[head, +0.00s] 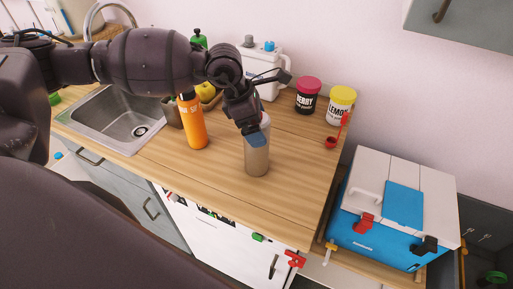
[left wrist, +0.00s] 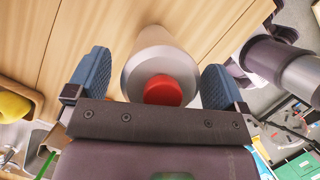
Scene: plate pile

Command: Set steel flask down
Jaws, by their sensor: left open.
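The steel flask (head: 257,160) stands upright on the wooden counter (head: 295,205), near its front edge. In the left wrist view the flask (left wrist: 160,45) shows from above, with a red button on its grey top. My left gripper (head: 257,136) is at the flask's upper part. Its blue-padded fingers (left wrist: 157,62) are open, one on each side of the flask, and a gap shows at both sides in the wrist view. The gripper hides part of the flask's top in the head view. My right gripper is not in view.
An orange bottle (head: 192,123) stands left of the flask, near the sink (head: 112,115). Black-and-pink (head: 307,97) and yellow-lidded (head: 340,106) tubs and a red scoop (head: 331,142) are at the back right. A blue-and-white cooler (head: 385,240) sits lower right. Counter right of the flask is clear.

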